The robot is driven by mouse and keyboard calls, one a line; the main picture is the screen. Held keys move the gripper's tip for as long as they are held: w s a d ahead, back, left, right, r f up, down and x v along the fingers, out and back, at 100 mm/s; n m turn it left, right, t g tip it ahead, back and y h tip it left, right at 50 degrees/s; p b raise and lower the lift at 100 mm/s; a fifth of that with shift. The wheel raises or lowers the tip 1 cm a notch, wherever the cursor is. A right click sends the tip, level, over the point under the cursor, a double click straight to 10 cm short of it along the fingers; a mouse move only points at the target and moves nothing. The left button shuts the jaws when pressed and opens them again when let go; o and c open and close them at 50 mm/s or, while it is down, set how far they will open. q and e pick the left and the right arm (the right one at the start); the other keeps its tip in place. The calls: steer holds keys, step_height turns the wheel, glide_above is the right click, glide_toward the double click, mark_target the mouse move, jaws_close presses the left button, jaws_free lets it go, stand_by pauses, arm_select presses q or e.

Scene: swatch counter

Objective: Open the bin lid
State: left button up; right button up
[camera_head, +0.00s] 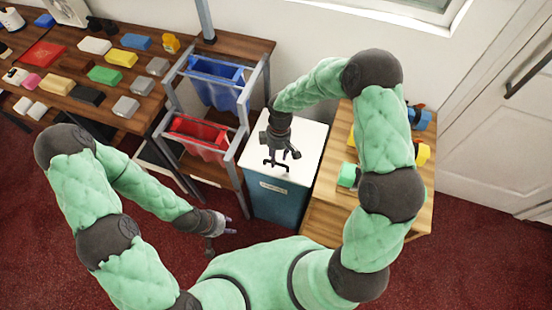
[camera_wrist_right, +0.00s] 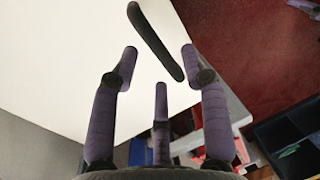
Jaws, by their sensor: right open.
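The bin has a teal body (camera_head: 277,203) with a small label and a flat white lid (camera_head: 309,138). The lid is shut and lies level. In the right wrist view the white lid (camera_wrist_right: 60,60) fills the upper left, with a dark bar handle (camera_wrist_right: 155,42) on it. My right gripper (camera_head: 280,158) is above the lid, open and empty. In the right wrist view its fingertips (camera_wrist_right: 159,54) are spread near the handle, not closed on it. My left gripper (camera_head: 228,232) hangs low left of the bin, over the floor; its finger opening is unclear.
A metal rack with a blue bin (camera_head: 216,84) and a red bin (camera_head: 198,133) stands close left of the teal bin. A wooden table (camera_head: 328,215) with coloured items adjoins on the right. A swatch counter (camera_head: 62,101) is at far left. Red carpet is open in front.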

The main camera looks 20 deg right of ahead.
steer(key=shift+f, duration=0.55)
steer(key=shift+s, duration=0.1)
jaws_close()
steer(key=shift+r, duration=0.1)
